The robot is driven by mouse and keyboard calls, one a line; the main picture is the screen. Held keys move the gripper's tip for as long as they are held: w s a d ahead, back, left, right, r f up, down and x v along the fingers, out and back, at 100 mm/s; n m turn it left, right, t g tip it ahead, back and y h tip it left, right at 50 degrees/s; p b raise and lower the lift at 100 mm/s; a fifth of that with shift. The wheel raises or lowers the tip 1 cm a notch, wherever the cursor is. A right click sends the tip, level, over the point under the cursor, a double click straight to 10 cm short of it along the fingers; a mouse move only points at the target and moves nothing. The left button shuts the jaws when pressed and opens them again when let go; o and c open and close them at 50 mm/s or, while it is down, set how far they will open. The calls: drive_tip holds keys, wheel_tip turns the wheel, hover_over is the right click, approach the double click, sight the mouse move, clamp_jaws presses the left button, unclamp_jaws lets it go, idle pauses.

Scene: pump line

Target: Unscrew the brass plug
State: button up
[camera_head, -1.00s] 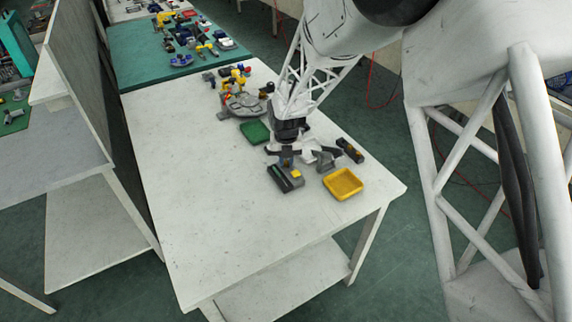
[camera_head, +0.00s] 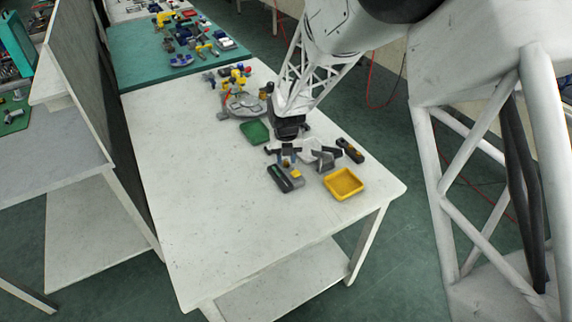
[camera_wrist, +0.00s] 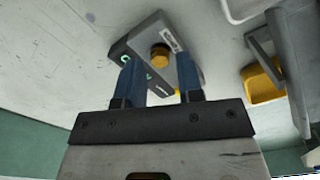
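The brass plug (camera_wrist: 160,56) is a round yellow-gold knob on the top face of a grey block (camera_wrist: 146,33), which also shows in the head view (camera_head: 286,178). The plug is a small yellow spot (camera_head: 294,174) there. My gripper (camera_wrist: 155,68) has two blue fingers, spread apart and with nothing between their pads. In the wrist view the plug shows beyond the fingertips, between them. In the head view my gripper (camera_head: 288,158) is just behind the block. Whether a finger touches the block is unclear.
A yellow tray (camera_head: 343,197) stands right of the block. A grey bracket-like piece (camera_head: 324,160) and a dark tool (camera_head: 350,150) are close to my gripper on the right. A green tray (camera_head: 255,132) lies behind left. The table's front left is clear.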

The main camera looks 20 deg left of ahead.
drive_tip(key=shift+r, duration=1.75)
drive_tip(key=shift+m, duration=0.4)
drive_tip(key=m, duration=0.5)
drive_tip(key=shift+r, duration=0.3)
drive_tip(key=m, duration=0.5)
drive_tip(key=shift+r, duration=0.25)
drive_tip(key=m, duration=0.4)
drive_tip(key=shift+r, duration=0.15)
drive_tip(key=m, duration=0.4)
drive_tip(key=shift+r+m, duration=0.2)
drive_tip(key=shift+m, duration=0.1)
drive_tip(key=m, duration=0.4)
drive_tip(key=shift+r, duration=0.15)
drive_tip(key=m, duration=0.4)
drive_tip(key=shift+r, duration=0.2)
drive_tip(key=shift+m, duration=0.3)
